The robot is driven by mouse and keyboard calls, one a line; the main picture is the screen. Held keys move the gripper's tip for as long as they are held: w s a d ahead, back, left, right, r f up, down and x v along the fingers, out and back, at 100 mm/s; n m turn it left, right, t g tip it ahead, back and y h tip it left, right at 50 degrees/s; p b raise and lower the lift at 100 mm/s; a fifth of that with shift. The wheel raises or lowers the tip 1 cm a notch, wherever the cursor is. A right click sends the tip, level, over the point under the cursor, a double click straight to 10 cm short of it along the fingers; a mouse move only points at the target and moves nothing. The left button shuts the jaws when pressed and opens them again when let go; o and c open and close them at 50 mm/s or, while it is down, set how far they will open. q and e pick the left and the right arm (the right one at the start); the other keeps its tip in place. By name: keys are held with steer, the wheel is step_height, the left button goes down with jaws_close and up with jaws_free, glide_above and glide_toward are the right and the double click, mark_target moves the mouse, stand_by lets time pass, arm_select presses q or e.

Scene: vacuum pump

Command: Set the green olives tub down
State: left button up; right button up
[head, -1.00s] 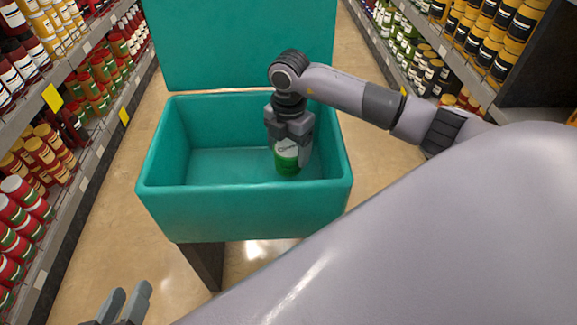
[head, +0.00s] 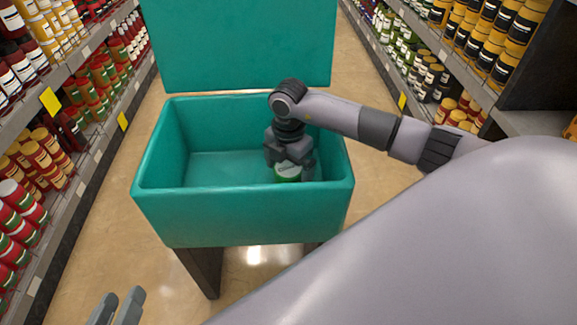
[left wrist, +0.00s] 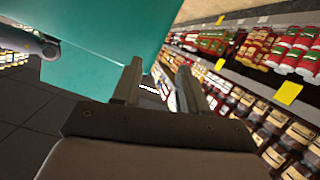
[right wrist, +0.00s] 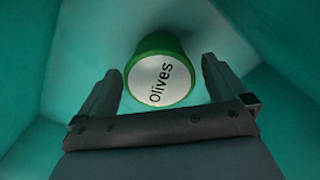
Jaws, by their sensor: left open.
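The green olives tub (head: 287,173) stands inside the teal bin (head: 240,215), near its right side, and appears to rest on the floor. In the right wrist view the tub (right wrist: 160,80) shows its white "Olives" label, with green around it. My right gripper (head: 290,168) is down in the bin around the tub. In the right wrist view its fingers (right wrist: 161,70) are spread, with a gap on both sides of the tub. My left gripper (head: 116,308) is open and empty at the lower left, outside the bin; its fingers also show in the left wrist view (left wrist: 158,82).
The bin's teal lid (head: 240,45) stands raised behind it. Shelves of jars and cans line the left (head: 75,155) and right (head: 445,65) of the aisle. The left part of the bin floor (head: 222,168) is clear.

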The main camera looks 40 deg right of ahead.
mark_target(288, 167)
steer(key=shift+r, duration=0.3)
step_height(288, 167, up, 5)
steer(key=shift+f+p, duration=0.1)
steer(key=shift+p, duration=0.95)
arm_select(q)
steer(key=shift+s+a+r+y+p, duration=0.2)
steer(key=shift+a+r+y+p, duration=0.15)
steer(key=shift+a+y+p, duration=0.55)
arm_select(e)
step_height(288, 167, up, 7)
arm_select(q)
steer(key=shift+d, duration=0.1)
